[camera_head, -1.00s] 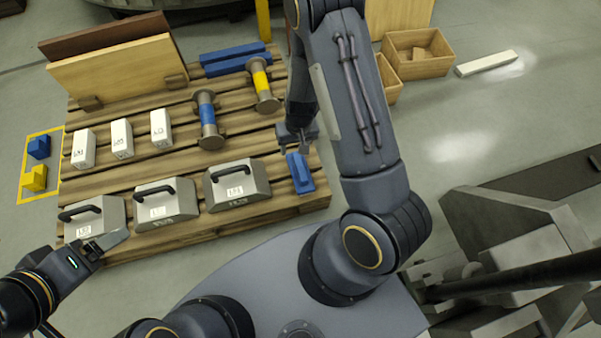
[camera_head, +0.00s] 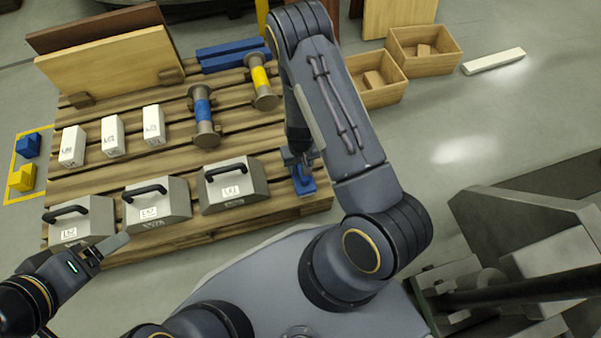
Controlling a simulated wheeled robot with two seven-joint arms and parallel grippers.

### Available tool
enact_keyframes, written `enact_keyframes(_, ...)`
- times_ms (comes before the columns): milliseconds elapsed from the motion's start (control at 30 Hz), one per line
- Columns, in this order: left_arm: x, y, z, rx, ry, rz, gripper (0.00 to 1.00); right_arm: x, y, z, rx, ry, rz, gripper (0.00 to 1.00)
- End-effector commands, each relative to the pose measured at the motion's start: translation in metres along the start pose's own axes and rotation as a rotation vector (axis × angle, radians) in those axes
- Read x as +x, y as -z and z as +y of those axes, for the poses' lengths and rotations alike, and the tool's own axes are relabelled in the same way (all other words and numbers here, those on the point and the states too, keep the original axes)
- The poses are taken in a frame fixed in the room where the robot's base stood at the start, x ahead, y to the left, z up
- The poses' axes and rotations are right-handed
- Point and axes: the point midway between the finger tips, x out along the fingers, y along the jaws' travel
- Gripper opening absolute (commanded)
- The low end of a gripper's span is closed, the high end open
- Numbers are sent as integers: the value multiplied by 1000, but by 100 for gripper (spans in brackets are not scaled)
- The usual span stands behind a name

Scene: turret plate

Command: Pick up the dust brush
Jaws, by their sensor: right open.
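The dust brush appears to be the blue block-like piece (camera_head: 306,187) at the right front corner of the wooden pallet, right of the grey handled blocks. My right gripper (camera_head: 301,168) is open, pointing down right over it and hiding its upper part. I cannot tell whether the fingers touch it. My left gripper (camera_head: 108,248) is at the lower left, in front of the pallet and away from the brush; its jaws do not show clearly.
Several grey handled blocks (camera_head: 235,187) stand left of the brush. White blocks (camera_head: 113,137), two spools (camera_head: 204,118) and blue bars (camera_head: 232,55) lie farther back on the pallet (camera_head: 240,217). Wooden boxes (camera_head: 425,64) stand on the floor behind my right arm.

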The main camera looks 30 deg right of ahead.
Motion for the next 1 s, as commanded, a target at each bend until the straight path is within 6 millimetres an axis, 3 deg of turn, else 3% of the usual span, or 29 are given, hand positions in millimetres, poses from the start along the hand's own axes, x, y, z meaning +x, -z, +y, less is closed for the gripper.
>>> enact_keyframes(100, -1, 0, 0, 0, 0, 0, 80, -1, 0, 0, 0, 0, 0, 48)
enact_keyframes(467, -1, 0, 0, 0, 0, 0, 80, -1, 0, 0, 0, 0, 0, 1)
enact_keyframes(833, -1, 1, 0, 0, 0, 0, 80, -2, 0, 0, 0, 0, 0, 0)
enact_keyframes(1000, -7, 4, 3, 0, 0, 0, 80, -12, 0, 0, 0, 1, 0, 0)
